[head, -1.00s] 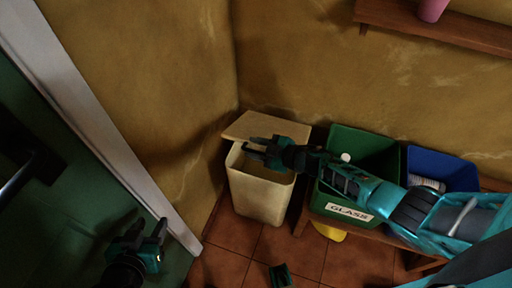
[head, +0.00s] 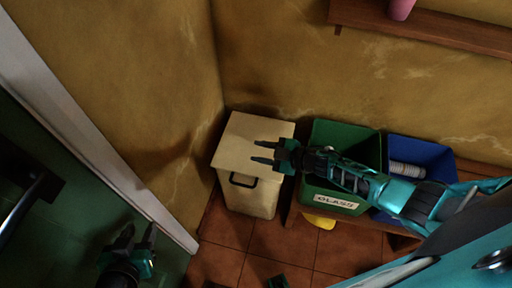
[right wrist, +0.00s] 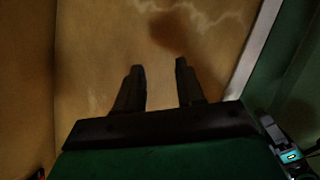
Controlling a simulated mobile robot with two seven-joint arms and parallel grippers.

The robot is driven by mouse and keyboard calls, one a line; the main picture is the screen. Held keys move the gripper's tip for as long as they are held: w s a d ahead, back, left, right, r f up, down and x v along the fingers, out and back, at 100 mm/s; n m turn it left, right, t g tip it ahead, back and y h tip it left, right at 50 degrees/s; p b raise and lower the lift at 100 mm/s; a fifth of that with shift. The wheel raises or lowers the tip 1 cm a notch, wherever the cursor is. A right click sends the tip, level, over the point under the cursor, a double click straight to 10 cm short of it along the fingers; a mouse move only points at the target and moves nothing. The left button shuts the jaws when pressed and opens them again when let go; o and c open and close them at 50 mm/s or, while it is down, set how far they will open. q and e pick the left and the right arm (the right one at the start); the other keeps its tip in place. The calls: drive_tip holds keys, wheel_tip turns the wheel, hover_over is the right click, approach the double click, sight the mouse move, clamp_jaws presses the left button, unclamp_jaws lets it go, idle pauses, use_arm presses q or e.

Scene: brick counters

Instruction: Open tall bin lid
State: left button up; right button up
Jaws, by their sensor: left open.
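The tall cream bin stands in the wall corner in the head view; its front (head: 262,199) faces me. Its flat lid (head: 240,135) now covers the top, and no opening shows. A dark handle (head: 243,181) is on the front side, near the top. My right gripper (head: 256,152) is over the right part of the lid with fingers apart and empty; whether it touches the lid is unclear. In the right wrist view its two fingers (right wrist: 159,66) are apart with only wall between them. My left gripper (head: 140,232) is open and empty at lower left, away from the bin.
A green box labelled GLASS (head: 337,200) and a blue box (head: 446,165) stand on a low wooden bench right of the bin. A wooden shelf (head: 440,35) is on the wall above. A white door frame (head: 85,140) runs at left. Tiled floor (head: 235,232) lies in front.

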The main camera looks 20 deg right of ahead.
drive_tip(key=p+v, duration=0.3)
drive_tip(key=v, duration=0.5)
drive_tip(key=shift+p, duration=0.3)
idle(0.6)
drive_tip(key=s+a+r+m+t+h, duration=0.1)
drive_tip(key=s+a+r+m+h, duration=0.3)
drive_tip(key=s+r+m+h, duration=0.4)
drive_tip(key=s+m, duration=0.2)
drive_tip(key=m, duration=0.2)
drive_tip(key=shift+a+r, duration=0.25)
drive_tip(key=shift+f, duration=0.1)
